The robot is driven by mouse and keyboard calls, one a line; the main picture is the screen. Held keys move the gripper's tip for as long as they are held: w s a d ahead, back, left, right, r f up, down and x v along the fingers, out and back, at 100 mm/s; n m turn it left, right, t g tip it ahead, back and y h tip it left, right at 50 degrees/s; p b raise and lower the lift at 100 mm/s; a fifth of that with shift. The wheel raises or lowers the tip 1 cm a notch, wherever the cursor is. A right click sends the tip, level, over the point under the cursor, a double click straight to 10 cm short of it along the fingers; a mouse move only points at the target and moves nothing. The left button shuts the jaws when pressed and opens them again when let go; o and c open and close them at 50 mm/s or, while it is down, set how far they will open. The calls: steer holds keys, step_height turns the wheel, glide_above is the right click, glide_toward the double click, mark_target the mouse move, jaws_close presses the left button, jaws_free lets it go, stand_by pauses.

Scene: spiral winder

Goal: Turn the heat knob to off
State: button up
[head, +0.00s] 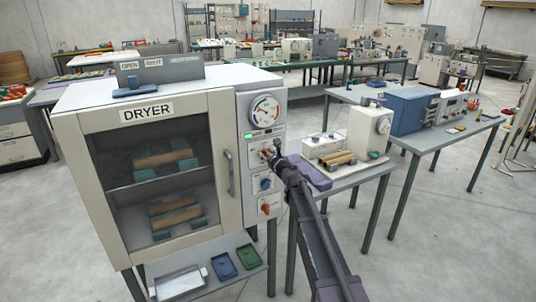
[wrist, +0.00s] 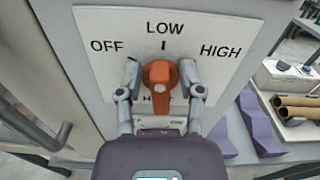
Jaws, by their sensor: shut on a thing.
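The orange heat knob (wrist: 160,74) sits on a pale plate marked OFF at left, LOW at top centre and HIGH at right. Its bar stands about upright, in line with the LOW mark. My gripper (wrist: 160,92) is shut on the knob, one finger at each side. The lower label on the plate is partly hidden; only an H shows clearly. In the head view my gripper (head: 272,153) is at the uppermost knob on the dryer's right-hand panel (head: 274,132) and covers most of it.
The dryer (head: 65,150) has a closed glass door with a handle (head: 230,172). A blue knob (head: 265,185) and a red-orange knob (head: 265,209) sit lower on the panel. A dial gauge (head: 265,110) is above. A table with cardboard tubes (head: 338,159) stands close at right.

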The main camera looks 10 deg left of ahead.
steer(key=n, duration=0.5)
steer(key=shift+s+a+f+n, duration=0.1)
steer(key=shift+a+f+n, duration=0.1)
steer(key=shift+n, duration=0.2)
steer(key=n, duration=0.4)
steer(key=shift+a+f+n+b, duration=0.1)
steer(key=shift+n+b, duration=0.2)
steer(key=shift+n, duration=0.1)
steer(key=o, duration=0.8)
steer(key=shift+s, duration=0.2)
